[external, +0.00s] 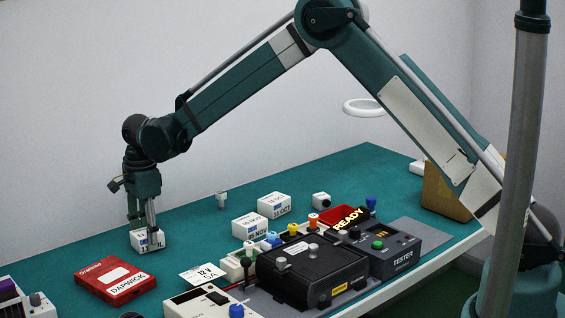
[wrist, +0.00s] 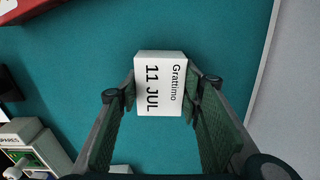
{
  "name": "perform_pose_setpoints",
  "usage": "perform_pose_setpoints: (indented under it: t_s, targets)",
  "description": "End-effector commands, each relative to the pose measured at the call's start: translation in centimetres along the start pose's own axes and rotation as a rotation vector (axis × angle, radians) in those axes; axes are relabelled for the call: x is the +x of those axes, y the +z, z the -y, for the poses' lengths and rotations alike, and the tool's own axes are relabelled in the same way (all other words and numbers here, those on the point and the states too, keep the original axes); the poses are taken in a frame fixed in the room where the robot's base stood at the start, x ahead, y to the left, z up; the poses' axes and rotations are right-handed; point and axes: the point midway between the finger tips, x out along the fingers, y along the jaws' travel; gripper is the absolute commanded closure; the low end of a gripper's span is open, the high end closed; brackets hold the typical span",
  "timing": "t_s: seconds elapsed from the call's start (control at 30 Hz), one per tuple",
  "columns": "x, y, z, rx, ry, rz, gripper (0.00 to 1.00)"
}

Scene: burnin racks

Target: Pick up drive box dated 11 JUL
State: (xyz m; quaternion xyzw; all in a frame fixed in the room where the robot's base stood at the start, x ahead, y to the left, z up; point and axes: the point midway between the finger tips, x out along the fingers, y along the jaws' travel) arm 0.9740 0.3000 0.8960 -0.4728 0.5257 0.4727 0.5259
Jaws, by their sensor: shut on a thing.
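The drive box dated 11 JUL (wrist: 158,84) is a small white box with black print reading "Grattimo 11 JUL" in the wrist view. In the external view the same box (external: 146,242) is on or just above the teal table at the left; I cannot tell if it touches. My gripper (external: 147,228) points down over it. In the wrist view my gripper's fingers (wrist: 162,92) are closed on the box's two sides. Two similar white boxes, one (external: 250,226) marked with a NOV date and one (external: 274,204) marked OCT, stand to the right.
A red Dapwick box (external: 115,281) lies in front of my gripper. The table behind and left of the boxes is mostly clear.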

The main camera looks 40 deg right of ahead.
Motion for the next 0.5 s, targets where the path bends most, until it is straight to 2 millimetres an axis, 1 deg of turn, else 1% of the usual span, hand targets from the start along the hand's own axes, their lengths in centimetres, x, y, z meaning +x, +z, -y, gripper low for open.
perform_pose_setpoints:
  t_s: [0.27, 0.37, 0.5]
  targets:
    - [-0.3, 0.0, 0.0, 0.000, 0.000, 0.000, 0.78]
    - [-0.9, 0.0, 0.0, 0.000, 0.000, 0.000, 0.78]
    - [-2.4, 0.0, 0.0, 0.000, 0.000, 0.000, 0.78]
